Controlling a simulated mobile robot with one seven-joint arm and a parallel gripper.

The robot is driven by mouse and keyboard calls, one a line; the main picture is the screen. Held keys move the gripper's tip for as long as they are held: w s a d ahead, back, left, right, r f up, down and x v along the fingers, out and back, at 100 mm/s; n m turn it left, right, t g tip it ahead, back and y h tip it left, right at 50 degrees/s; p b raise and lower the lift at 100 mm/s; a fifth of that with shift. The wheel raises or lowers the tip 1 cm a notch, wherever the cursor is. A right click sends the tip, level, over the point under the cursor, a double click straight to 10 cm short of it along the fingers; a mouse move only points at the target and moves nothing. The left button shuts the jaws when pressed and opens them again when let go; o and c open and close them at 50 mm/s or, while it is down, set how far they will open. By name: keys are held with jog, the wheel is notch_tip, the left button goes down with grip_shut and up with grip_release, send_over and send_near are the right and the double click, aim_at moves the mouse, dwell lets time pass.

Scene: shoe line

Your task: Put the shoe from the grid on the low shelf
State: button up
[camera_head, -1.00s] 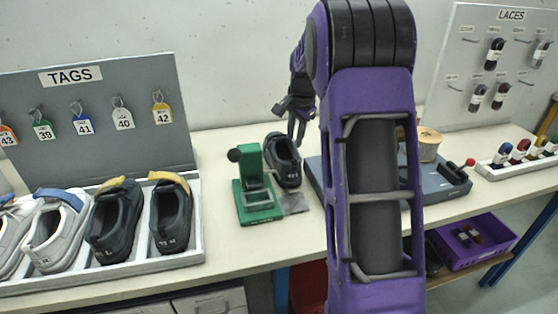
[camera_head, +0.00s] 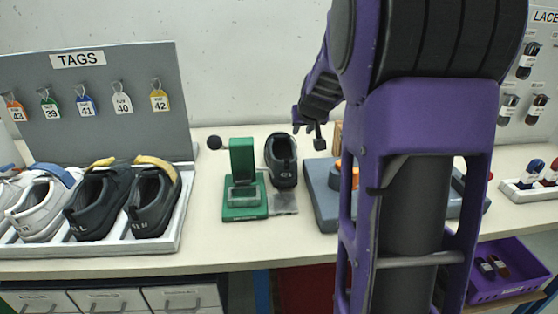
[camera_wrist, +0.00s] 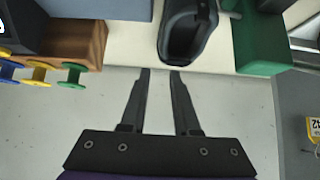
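A dark shoe (camera_head: 282,161) stands on the bench just behind a small grey plate (camera_head: 284,201), which may be the grid. It also shows at the top of the wrist view (camera_wrist: 187,35). My gripper (camera_head: 308,128) is up and to the right of the shoe in the head view, apart from it. In the wrist view its two fingers (camera_wrist: 160,72) are apart with nothing between them, pointing toward the shoe. A strip of the low shelf (camera_head: 515,300) shows under the bench at the lower right; my arm hides much of that side.
A green press (camera_head: 243,190) stands close left of the shoe. A grey-blue block (camera_head: 318,190) is to the right, partly behind my arm. A tray of shoes (camera_head: 95,248) stands at left under the tag board (camera_head: 100,105). A purple bin (camera_head: 500,275) sits on the low shelf.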

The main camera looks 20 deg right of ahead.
aim_at(295, 143)
jog(key=b+x, duration=0.1)
jog(key=x, duration=1.6)
jog(key=shift+w+d+f, duration=0.1)
jog(key=shift+w, duration=0.05)
grip_shut()
dwell(0.9)
